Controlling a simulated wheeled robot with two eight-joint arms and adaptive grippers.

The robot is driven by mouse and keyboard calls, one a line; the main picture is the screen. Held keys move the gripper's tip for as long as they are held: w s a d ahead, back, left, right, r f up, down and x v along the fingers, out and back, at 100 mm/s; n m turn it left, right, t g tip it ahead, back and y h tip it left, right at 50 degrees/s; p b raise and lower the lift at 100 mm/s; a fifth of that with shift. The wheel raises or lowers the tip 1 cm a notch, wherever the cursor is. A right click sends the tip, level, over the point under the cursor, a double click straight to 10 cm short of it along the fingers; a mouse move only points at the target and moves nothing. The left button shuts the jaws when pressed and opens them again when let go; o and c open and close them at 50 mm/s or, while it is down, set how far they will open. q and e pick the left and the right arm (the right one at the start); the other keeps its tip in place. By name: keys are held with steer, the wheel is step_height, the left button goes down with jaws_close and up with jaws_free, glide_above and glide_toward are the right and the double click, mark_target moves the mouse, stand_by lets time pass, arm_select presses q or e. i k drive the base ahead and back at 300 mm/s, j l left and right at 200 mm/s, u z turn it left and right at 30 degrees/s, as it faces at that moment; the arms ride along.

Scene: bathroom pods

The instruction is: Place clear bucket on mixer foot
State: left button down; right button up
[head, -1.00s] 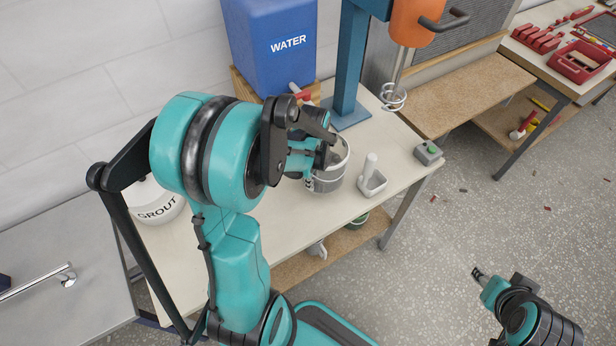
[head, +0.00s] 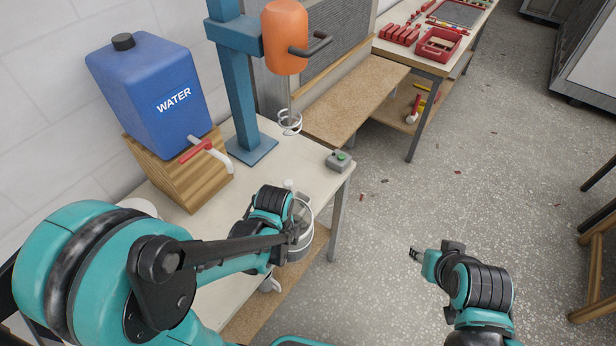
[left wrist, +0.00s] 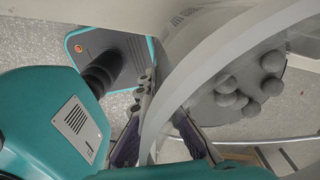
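The clear bucket (head: 301,230) is at the table's front right, partly hidden by my left arm. It overlaps the table edge in the head view; I cannot tell its exact height. In the left wrist view its pale curved wall (left wrist: 205,60) passes between my left gripper's fingers (left wrist: 165,125), with grey lumps inside. My left gripper is shut on the bucket's wall. The mixer's blue foot (head: 252,150) is a bare plate at the back of the table, below the orange mixer head (head: 285,38) and whisk (head: 290,122). My right gripper (head: 415,254) hangs over the floor, empty; its fingers are too small to judge.
A blue water tank (head: 150,95) with a red-handled tap (head: 205,148) stands on a wooden stand left of the mixer. A grey box with a green button (head: 338,160) is at the table's right corner. A white scoop (head: 288,184) is partly hidden behind my gripper.

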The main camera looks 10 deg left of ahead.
mark_target(293, 171)
steer(key=k+l, duration=0.3)
steer(key=k, duration=0.15)
steer(key=k+l, duration=0.3)
steer(key=k, duration=0.15)
